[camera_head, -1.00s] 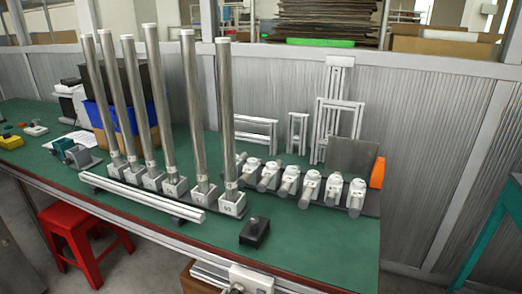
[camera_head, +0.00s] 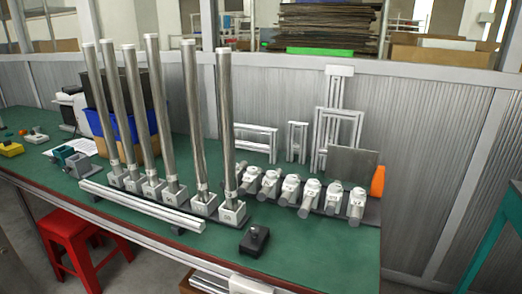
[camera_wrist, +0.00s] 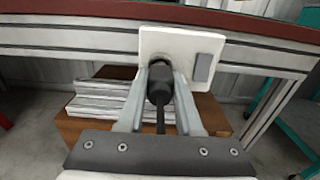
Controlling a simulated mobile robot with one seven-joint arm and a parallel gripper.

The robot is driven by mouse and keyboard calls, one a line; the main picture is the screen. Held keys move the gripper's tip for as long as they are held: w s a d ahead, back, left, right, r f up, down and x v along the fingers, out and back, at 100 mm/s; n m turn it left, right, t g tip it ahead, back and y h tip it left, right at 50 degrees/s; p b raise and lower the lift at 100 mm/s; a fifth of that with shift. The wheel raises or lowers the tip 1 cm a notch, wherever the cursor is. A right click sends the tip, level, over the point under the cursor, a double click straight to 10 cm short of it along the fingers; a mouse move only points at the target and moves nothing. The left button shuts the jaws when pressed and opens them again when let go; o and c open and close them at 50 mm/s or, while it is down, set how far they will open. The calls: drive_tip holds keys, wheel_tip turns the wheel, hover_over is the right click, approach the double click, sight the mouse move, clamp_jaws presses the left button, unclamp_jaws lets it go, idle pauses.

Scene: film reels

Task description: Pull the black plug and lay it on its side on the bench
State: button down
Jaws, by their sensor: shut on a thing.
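The black plug (camera_wrist: 158,86) is in the middle of the wrist view, with its dark cable running down toward my wrist. My gripper (camera_wrist: 160,72) is shut on the plug, one pale finger on each side. A white socket plate (camera_wrist: 180,45) is right behind the plug, under the bench edge. I cannot tell whether the plug's pins are still inside it. In the head view the white socket (camera_head: 250,286) shows at the bottom edge; the plug and my gripper are out of that view. The green bench top (camera_head: 310,245) has a bare area at the front right.
A black box with a knob (camera_head: 255,239) sits near the front edge. Tall metal tubes (camera_head: 226,130) stand in white bases to its left, behind a long aluminium profile (camera_head: 140,206). Several white fittings (camera_head: 311,192) line the back right. A red stool (camera_head: 70,235) is on the floor.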

drive_tip(key=shift+v, duration=2.3)
drive_tip(key=shift+s, duration=0.1)
drive_tip(key=shift+p+v, duration=0.3)
drive_tip(key=shift+v, duration=0.55)
